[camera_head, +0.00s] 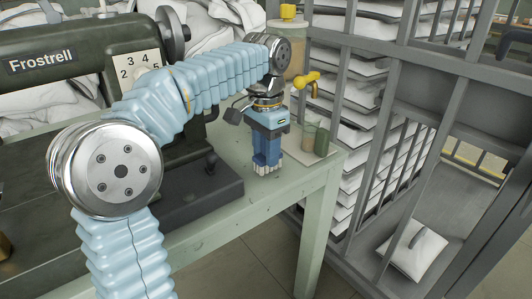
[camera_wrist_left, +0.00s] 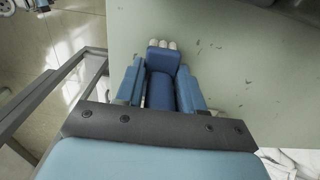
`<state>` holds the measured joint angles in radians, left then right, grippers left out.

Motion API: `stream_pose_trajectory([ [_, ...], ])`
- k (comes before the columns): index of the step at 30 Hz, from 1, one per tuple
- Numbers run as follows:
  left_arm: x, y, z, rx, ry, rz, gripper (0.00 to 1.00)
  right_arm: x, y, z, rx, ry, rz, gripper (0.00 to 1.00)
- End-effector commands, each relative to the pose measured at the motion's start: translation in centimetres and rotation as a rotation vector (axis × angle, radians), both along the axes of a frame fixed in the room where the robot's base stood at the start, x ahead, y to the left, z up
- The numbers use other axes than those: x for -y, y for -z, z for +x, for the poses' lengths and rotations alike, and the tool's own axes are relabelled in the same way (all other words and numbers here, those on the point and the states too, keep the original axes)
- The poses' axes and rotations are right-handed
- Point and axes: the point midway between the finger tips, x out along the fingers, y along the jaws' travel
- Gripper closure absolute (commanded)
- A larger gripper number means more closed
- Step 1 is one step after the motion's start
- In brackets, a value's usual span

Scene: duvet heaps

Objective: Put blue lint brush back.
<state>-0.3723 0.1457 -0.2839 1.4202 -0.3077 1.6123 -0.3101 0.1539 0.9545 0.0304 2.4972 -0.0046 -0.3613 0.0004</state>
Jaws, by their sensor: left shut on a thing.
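The blue lint brush (camera_wrist_left: 161,66) is between the two blue fingers of my left gripper (camera_wrist_left: 161,86) in the left wrist view, with its pale, several-lobed end poking out past the fingertips. In the head view my left gripper (camera_head: 267,148) points down over the pale green table, near its right edge, shut on the brush. The brush's pale end (camera_head: 262,169) shows under the fingers, low at the table top; I cannot tell whether it touches. Most of the brush is hidden by the fingers in the head view. My right gripper is not in view.
A dark Frostrell machine (camera_head: 60,62) fills the left, with a dark base plate (camera_head: 180,195) on the table (camera_head: 245,208). Right of my gripper stand a tan cup (camera_head: 308,137), a green container (camera_head: 322,143) and a yellow-handled item (camera_head: 305,82). Metal bars (camera_head: 370,170) stand beyond the table's right edge.

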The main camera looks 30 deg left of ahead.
Motion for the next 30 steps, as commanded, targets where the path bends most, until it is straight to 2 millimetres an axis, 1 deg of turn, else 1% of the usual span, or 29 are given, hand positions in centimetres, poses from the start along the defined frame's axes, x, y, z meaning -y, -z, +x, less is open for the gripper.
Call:
stream_pose_trajectory([
  [2,0.0,0.4,0.0,0.002,0.0,-0.001,0.91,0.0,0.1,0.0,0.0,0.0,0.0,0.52],
  [8,0.0,0.4,0.0,0.002,0.0,-0.001,0.91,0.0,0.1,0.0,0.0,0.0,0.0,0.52],
  [12,0.0,0.8,0.0,0.001,0.0,0.0,0.91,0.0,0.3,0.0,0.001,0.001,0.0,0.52],
  [13,0.0,0.7,0.0,0.001,0.0,0.0,0.58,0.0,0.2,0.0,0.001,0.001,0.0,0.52],
  [17,0.0,0.6,0.0,0.001,0.0,0.0,0.38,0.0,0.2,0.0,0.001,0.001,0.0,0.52],
  [25,0.0,0.6,0.0,0.001,0.0,0.0,0.37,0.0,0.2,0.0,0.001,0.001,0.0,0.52],
  [28,0.0,-0.1,0.0,0.002,0.0,0.0,0.37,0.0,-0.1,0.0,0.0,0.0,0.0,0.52],
  [30,0.0,-1.0,0.1,0.003,0.0,0.0,0.37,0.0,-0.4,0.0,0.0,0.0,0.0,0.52],
])
